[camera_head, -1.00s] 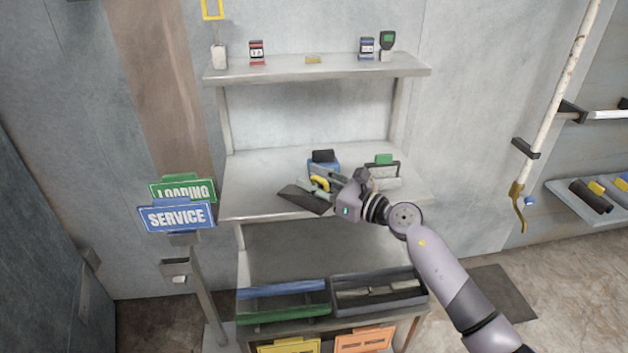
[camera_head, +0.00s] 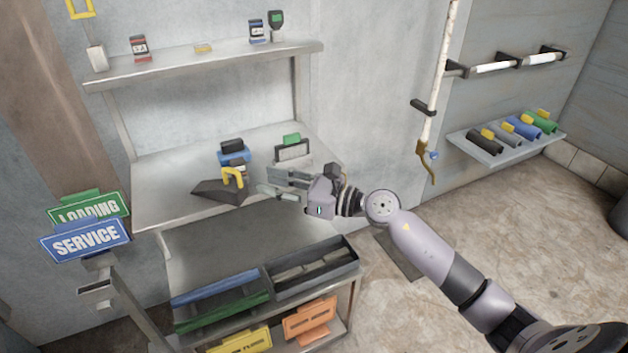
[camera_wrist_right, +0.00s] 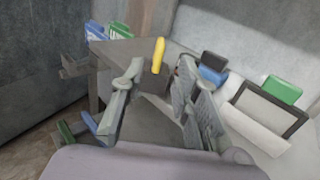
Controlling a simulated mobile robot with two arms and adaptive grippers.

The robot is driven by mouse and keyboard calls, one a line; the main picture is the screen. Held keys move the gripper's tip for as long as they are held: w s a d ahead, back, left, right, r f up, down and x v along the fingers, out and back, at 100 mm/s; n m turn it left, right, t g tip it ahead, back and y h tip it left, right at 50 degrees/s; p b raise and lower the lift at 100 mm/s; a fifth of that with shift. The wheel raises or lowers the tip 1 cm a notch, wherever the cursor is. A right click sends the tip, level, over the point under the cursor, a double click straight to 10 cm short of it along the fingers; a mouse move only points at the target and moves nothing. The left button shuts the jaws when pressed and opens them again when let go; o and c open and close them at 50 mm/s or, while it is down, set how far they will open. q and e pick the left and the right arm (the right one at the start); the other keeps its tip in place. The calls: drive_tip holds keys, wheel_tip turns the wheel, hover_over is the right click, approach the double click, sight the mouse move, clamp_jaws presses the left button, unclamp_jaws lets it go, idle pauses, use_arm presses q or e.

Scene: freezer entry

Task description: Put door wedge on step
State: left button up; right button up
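The dark grey door wedge (camera_head: 222,190), with a yellow curved handle (camera_head: 232,175), lies on the middle shelf near its front edge. My right gripper (camera_head: 272,183) is open and empty to the right of the wedge, with a small gap. In the right wrist view the gripper (camera_wrist_right: 160,100) has its two fingers apart, and the yellow handle (camera_wrist_right: 158,55) shows beyond them. A dark flat slab (camera_head: 400,255) lies on the floor, partly hidden by my right arm; I cannot tell if it is the step. My left gripper is out of view.
A blue and black item (camera_head: 233,153) and a black frame with a green tab (camera_head: 292,150) stand behind the wedge. LOADING and SERVICE signs (camera_head: 86,240) are at left. Floor at right is largely clear.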

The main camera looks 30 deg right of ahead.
drive_tip(key=s+d+r+m+t+h, duration=0.15)
drive_tip(key=m+t+h, duration=0.25)
drive_tip(key=m, duration=0.5)
drive_tip(key=s+d+m+t+h, duration=0.1)
drive_tip(key=d+m+t+h, duration=0.25)
drive_tip(key=m, duration=0.55)
drive_tip(key=s+d+f+m+g+h, duration=0.2)
drive_tip(key=s+f+m+g+h, duration=0.15)
drive_tip(key=f+m, duration=0.35)
drive_tip(key=s+d+f+m+g+h, duration=0.3)
drive_tip(key=s+f+m+h, duration=0.25)
drive_tip(key=m, duration=0.45)
drive_tip(key=s+a+f+m+g+y, duration=0.1)
drive_tip(key=s+a+f+m+g, duration=0.1)
drive_tip(key=s, duration=0.5)
drive_tip(key=s+a+f+m+g+y, duration=0.1)
drive_tip(key=s+a+f+m+g, duration=0.2)
drive_tip(key=s+f+g, duration=0.2)
drive_tip(key=s+a+f+m+g+y, duration=0.2)
drive_tip(key=s+f, duration=0.3)
drive_tip(key=s, duration=0.4)
drive_tip(key=shift+s+a+f+m+g, duration=0.2)
drive_tip(key=shift+s+a+m+g, duration=0.15)
drive_tip(key=shift+g, duration=0.35)
drive_tip(key=shift+w+d, duration=0.1)
drive_tip(key=shift+d, duration=0.05)
